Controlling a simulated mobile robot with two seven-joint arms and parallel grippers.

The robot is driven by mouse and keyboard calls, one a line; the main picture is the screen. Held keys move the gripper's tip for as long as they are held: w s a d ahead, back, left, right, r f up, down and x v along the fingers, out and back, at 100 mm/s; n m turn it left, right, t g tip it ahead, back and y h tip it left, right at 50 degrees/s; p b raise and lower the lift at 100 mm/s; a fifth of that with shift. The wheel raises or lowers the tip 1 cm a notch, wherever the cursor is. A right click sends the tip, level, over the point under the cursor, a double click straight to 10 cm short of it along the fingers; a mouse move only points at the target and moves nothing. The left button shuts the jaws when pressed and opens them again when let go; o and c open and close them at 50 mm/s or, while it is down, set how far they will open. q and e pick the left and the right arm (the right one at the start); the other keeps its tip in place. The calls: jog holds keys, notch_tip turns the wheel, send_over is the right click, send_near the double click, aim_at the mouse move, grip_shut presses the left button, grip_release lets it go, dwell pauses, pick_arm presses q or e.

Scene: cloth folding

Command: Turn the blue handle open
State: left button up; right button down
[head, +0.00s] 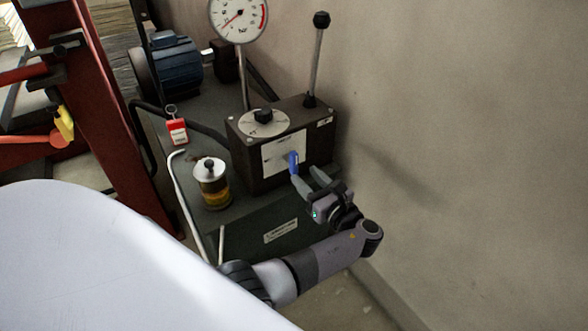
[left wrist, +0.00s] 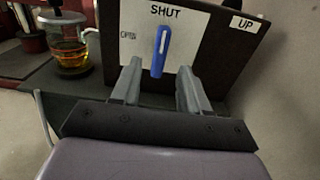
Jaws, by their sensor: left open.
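The blue handle (head: 293,162) is on the front plate of a dark box (head: 241,160). In the left wrist view the blue handle (left wrist: 161,50) stands nearly upright, its top just under the word SHUT. A label that appears to read OPEN (left wrist: 128,35) is to its left. My left gripper (head: 306,175) is open in front of the box, just below and right of the handle in the head view. In the left wrist view the handle's lower end appears between the fingertips of my left gripper (left wrist: 160,72); I see no contact. My right gripper is out of view.
A lever with a black knob (head: 321,20) and a gauge (head: 238,18) rise above the box. A glass jar of amber liquid (head: 213,190) and a red tag (head: 176,130) are left of it. A motor (head: 178,68) stands behind. The wall (head: 450,120) is close on the right.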

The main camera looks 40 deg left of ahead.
aim_at(296, 167)
pick_arm(q)
jog(key=x, duration=0.6)
jog(key=shift+a+b, duration=0.2)
jog(key=shift+b, duration=0.15)
grip_shut()
